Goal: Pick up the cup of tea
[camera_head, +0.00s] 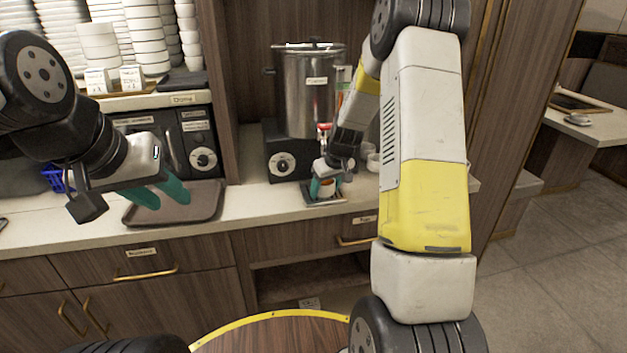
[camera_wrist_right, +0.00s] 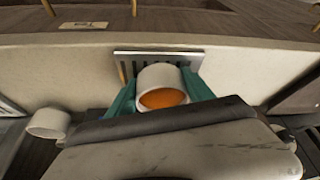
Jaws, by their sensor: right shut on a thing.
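The cup of tea (camera_head: 326,187) is a small white cup with orange-brown liquid, upright at the metal drip grate in front of the steel urn (camera_head: 308,90). In the right wrist view the cup (camera_wrist_right: 161,79) sits between the two green fingers, with the slotted grate (camera_wrist_right: 150,58) beyond it. My right gripper (camera_head: 324,188) is shut on the cup, below the urn's red-handled tap (camera_head: 324,129). I cannot tell whether the cup's base touches the grate. My left gripper (camera_head: 162,192) has its green fingers above the brown tray (camera_head: 205,203), apart from each other and holding nothing visible.
Another white cup (camera_wrist_right: 48,124) shows left of the gripper in the right wrist view. Stacked white bowls (camera_head: 143,35) stand on the upper left shelf. The counter (camera_head: 262,205) has bare room between the tray and the grate. A round wooden top (camera_head: 275,337) is at the bottom.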

